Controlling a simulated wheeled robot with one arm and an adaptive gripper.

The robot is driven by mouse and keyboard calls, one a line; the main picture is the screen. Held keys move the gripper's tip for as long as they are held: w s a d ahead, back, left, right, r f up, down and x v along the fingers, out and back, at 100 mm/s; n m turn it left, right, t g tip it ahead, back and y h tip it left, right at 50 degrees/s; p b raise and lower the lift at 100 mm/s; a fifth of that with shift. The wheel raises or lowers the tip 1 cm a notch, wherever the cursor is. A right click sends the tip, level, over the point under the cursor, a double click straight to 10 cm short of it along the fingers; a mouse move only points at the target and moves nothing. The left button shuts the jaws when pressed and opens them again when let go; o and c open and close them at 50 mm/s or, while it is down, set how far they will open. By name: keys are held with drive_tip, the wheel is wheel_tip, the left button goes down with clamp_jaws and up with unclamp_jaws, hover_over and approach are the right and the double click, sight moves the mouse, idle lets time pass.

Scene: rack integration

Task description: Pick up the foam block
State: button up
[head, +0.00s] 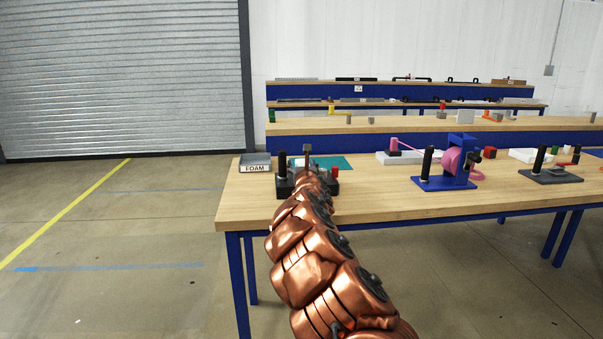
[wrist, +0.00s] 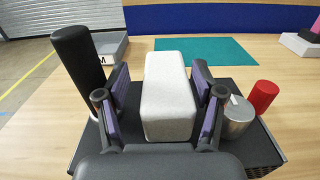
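The foam block (wrist: 168,108) is a pale grey, long box in the wrist view, lying over the black base (wrist: 258,138). My gripper (wrist: 160,76) has its two purple-padded fingers apart, one on each side of the block. A gap shows between the left finger and the block; the right finger is closer to it, and I cannot tell if they touch. In the head view my arm reaches over the table to the black base, and the block cannot be made out there.
A black post (wrist: 78,62), a metal cylinder (wrist: 236,118) and a red cylinder (wrist: 263,96) stand close around the block. A grey tray labelled FOAM (head: 255,168) sits at the table's left corner. A teal mat (wrist: 205,52) lies behind. A blue stand with a pink reel (head: 452,163) is farther right.

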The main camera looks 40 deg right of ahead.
sight(301, 164)
drive_tip(key=c, duration=0.7)
drive_tip(key=shift+o, duration=0.2)
drive_tip(key=shift+r, duration=1.8)
drive_tip(key=s+a, duration=0.3)
drive_tip(key=s, duration=0.4)
drive_tip(key=s+a+r+p, duration=0.1)
drive_tip(key=s+a, duration=0.2)
drive_tip(key=s, duration=0.4)
drive_tip(key=shift+s+r, duration=0.25)
drive_tip(key=shift+s, duration=0.15)
